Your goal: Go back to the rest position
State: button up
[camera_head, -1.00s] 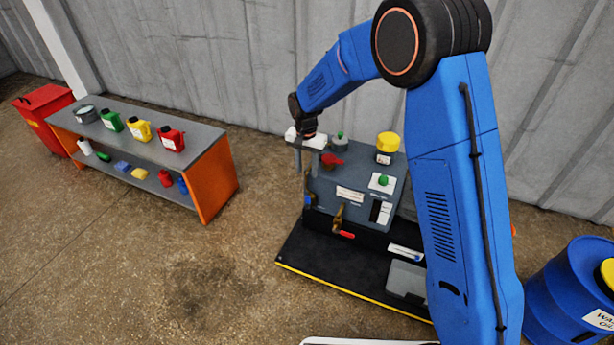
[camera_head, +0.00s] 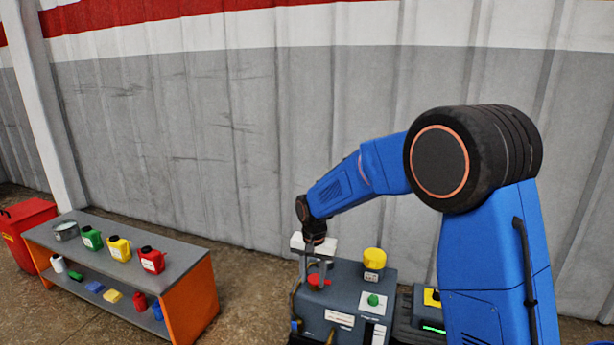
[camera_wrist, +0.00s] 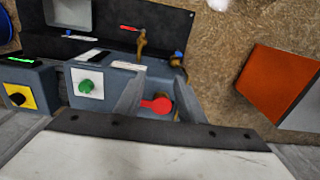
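My gripper (camera_head: 315,266) is at the end of my blue arm, above the left part of the grey machine (camera_head: 340,318), and points down. In the wrist view my gripper (camera_wrist: 158,102) shows two grey fingers, apart, with no object held between them. A red knob (camera_wrist: 156,105) on the machine shows beyond the gap. The red part also shows in the head view (camera_head: 319,281), just below the fingers. A green button (camera_wrist: 86,85) on a white plate sits beside it.
A yellow cap (camera_head: 374,258) stands on the machine. A small box with a yellow panel (camera_head: 431,299) is to its right. At left, a bench (camera_head: 185,262) holds several coloured cans, beside a red bin (camera_head: 25,222). A corrugated wall (camera_head: 240,130) rises behind.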

jog(key=s+d+r+n+t, duration=0.2)
jog(key=s+d+r, duration=1.3)
jog(key=s+d, duration=0.45)
jog(key=s, duration=0.4)
jog(key=s+d+n+t, duration=0.1)
jog(key=s+d, duration=0.3)
jog(key=s, duration=0.3)
jog(key=s+d+t, duration=0.1)
jog(key=s+d, duration=0.3)
jog(key=s, duration=0.3)
jog(key=shift+r, duration=0.25)
jog(key=shift+s, duration=0.15)
